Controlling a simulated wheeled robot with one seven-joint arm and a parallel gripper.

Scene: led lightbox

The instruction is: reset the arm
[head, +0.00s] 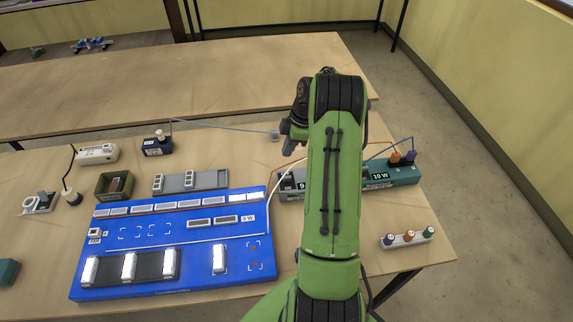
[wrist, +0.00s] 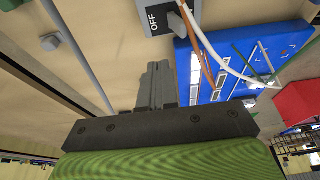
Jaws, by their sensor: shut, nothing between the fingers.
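My green arm rises through the middle of the head view and bends over at the top. My gripper (head: 289,149) hangs beside it, above the table behind the blue lightbox board (head: 180,260). In the wrist view my gripper (wrist: 155,68) has its fingers together and holds nothing. A grey box marked OFF (wrist: 153,17) shows near the fingertips there, with the blue board (wrist: 230,75) to its right. The arm hides part of the teal power unit (head: 400,175) and the table behind it.
White and orange cables run by the board's right edge. A rack with coloured knobs (head: 408,239) stands at the right. A grey tray (head: 190,181), a green bin (head: 115,185) and a dark blue block (head: 158,146) stand behind the board. The rear table (head: 180,80) is largely clear.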

